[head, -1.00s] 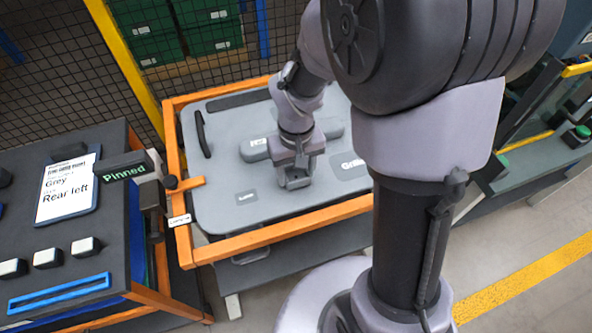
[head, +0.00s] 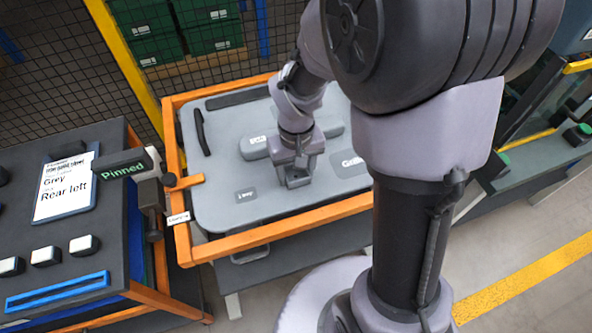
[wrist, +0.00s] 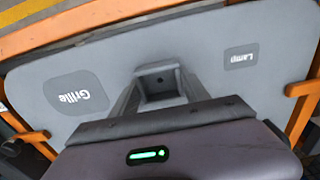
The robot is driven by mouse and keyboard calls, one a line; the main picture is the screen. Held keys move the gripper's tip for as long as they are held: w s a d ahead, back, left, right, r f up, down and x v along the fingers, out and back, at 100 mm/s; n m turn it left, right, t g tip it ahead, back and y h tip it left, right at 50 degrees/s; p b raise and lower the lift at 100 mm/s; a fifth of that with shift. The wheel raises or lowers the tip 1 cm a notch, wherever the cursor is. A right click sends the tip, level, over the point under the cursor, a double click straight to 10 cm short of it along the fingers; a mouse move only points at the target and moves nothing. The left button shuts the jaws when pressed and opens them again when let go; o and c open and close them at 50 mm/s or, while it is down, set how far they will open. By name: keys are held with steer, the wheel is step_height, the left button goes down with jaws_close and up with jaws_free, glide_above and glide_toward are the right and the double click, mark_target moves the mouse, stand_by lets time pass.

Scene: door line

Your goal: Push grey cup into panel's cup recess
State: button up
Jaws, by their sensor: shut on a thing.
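The grey panel (head: 225,205) lies in an orange frame (head: 262,236), its surface facing up. My gripper (head: 297,179) points down at the middle of the panel, between the Lamp and Grille labels. In the wrist view my gripper (wrist: 158,92) is shut on a small square grey piece, which I take to be the grey cup (wrist: 157,70). The cup is at or very near the panel surface; I cannot tell how deep it sits. The recess itself is hidden under the cup and fingers.
A bench (head: 110,210) on the left holds a card reading Grey, Rear left (head: 65,190) and several white-topped blocks. A Pinned sign (head: 122,170) stands beside the orange frame. A raised grey handle-like part (head: 255,147) lies behind my gripper. Mesh fencing stands behind.

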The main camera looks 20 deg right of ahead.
mark_target(299, 185)
steer(key=shift+s+f, duration=0.2)
steer(key=shift+f, duration=0.1)
steer(key=shift+s+f+b, duration=0.35)
steer(key=shift+f+b, duration=0.05)
steer(key=shift+b, duration=0.1)
steer(key=shift+s+f+b, duration=0.65)
steer(key=shift+f+b, duration=0.35)
steer(key=shift+b, duration=0.05)
stand_by(4.3)
stand_by(0.8)
steer(key=o, duration=1.6)
steer(key=shift+o, duration=0.2)
steer(key=r+p, duration=0.1)
steer(key=w+r+p, duration=0.1)
steer(key=r, duration=0.1)
steer(key=w+r+p, duration=0.1)
steer(key=r, duration=0.1)
steer(key=shift+w+r, duration=0.2)
steer(key=shift+r, duration=0.05)
step_height(299, 185, up, 15)
steer(key=s+t+p, duration=0.1)
steer(key=s+p, duration=0.1)
steer(key=p, duration=0.3)
steer(key=shift+p, duration=0.35)
